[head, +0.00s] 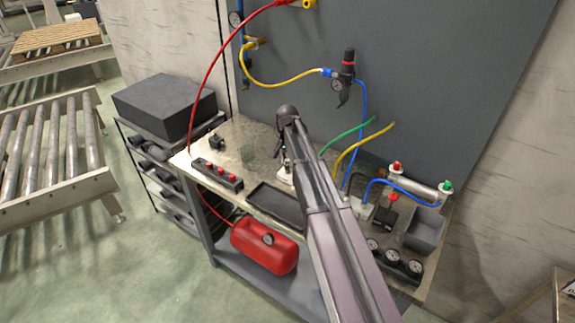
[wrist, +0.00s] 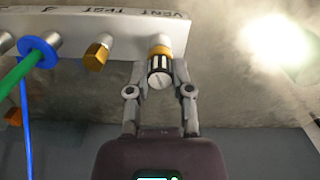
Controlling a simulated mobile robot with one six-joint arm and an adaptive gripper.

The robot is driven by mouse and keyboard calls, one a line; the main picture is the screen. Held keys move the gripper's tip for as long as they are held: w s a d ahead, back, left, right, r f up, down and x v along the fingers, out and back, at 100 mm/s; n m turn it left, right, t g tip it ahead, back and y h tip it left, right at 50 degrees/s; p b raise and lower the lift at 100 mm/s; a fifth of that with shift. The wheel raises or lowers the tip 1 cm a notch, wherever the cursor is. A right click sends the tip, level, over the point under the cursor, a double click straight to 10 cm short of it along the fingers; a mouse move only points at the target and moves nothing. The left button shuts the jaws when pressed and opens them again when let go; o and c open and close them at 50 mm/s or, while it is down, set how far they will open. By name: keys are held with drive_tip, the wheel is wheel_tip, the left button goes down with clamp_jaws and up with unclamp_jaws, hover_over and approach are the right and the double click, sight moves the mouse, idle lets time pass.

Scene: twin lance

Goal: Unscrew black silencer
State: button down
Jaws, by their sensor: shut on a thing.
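In the wrist view, the black silencer (wrist: 160,74) is a short, dark ribbed cylinder with a pale slotted end face. A brass collar (wrist: 160,50) sits behind it, against the metal block (wrist: 130,22) marked "VENT TEST". My gripper (wrist: 159,80) has one finger on each side of the silencer and is shut on it. Whether the threads are still engaged cannot be seen. In the head view my arm hides the silencer and most of the block, and my gripper (head: 285,160) shows only in part beside the arm.
Left of the silencer are a brass fitting (wrist: 97,53) and a blue collar (wrist: 38,50) with a green hose (wrist: 18,75). On the bench are a black tray (head: 275,206), a red-button box (head: 217,175) and a grey bin (head: 424,235). A red tank (head: 264,248) sits below.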

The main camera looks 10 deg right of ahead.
drive_tip(key=n, duration=0.5)
drive_tip(key=shift+w, duration=0.2)
drive_tip(key=n, duration=0.5)
drive_tip(key=c, duration=0.7)
unclamp_jaws()
drive_tip(key=shift+o, duration=0.2)
drive_tip(key=shift+s, duration=0.1)
